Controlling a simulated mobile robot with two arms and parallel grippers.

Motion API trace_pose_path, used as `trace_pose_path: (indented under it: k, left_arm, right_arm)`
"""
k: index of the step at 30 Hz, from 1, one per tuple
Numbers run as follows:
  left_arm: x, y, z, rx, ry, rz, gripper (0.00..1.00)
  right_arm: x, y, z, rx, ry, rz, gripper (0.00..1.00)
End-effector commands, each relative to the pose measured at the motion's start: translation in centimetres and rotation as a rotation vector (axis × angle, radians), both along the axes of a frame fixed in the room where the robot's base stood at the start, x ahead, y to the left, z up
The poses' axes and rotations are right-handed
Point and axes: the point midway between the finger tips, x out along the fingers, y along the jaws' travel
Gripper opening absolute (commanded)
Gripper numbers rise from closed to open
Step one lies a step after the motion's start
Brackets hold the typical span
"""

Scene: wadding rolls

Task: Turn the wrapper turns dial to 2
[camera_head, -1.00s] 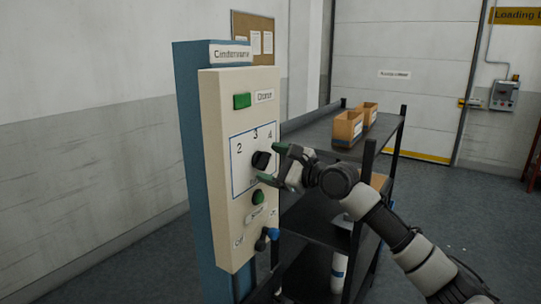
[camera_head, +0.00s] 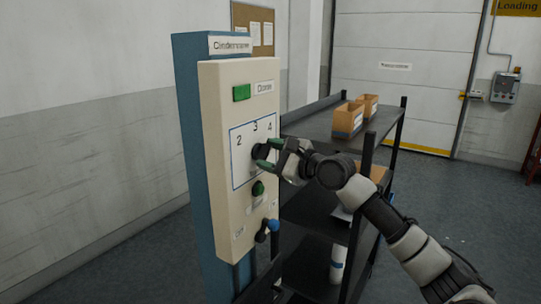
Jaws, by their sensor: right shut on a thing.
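The wrapper turns dial (camera_head: 258,152) is a black knob on the cream control panel (camera_head: 215,130). It sits in a blue-outlined square marked 2, 3 and 4, with 2 at upper left, 3 at the top and 4 at upper right. My right gripper (camera_head: 265,155) comes in from the right, and its green-tipped fingers are shut on the dial. The fingers partly hide the dial, so I cannot tell which number it points to. My left gripper is not in view.
A blue-ended lever (camera_head: 272,226) sticks out lower down. A dark shelf cart (camera_head: 330,128) with cardboard bins (camera_head: 348,118) stands behind my right arm.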

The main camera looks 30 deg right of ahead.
Motion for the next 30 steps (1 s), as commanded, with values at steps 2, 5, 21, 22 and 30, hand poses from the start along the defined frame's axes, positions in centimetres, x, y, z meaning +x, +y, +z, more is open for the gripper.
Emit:
trace_pose_path:
  k: [2, 5, 21, 22, 30]
  left_arm:
    - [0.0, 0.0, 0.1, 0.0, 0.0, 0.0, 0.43]
    - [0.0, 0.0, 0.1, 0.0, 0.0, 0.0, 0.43]
    - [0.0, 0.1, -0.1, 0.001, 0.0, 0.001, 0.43]
    - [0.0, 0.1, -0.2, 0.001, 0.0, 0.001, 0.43]
    - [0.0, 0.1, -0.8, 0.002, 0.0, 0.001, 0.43]
  right_arm:
    - [0.0, 0.0, 0.0, -0.026, -0.01, 0.001, 0.27]
    - [0.0, 0.0, 0.0, -0.075, -0.03, 0.001, 0.27]
    - [0.0, 0.0, -0.2, -0.52, -0.214, 0.001, 0.27]
    - [0.0, 0.1, -0.2, -0.547, -0.225, 0.001, 0.27]
    - [0.0, 0.1, -0.2, -0.784, -0.323, 0.001, 0.27]
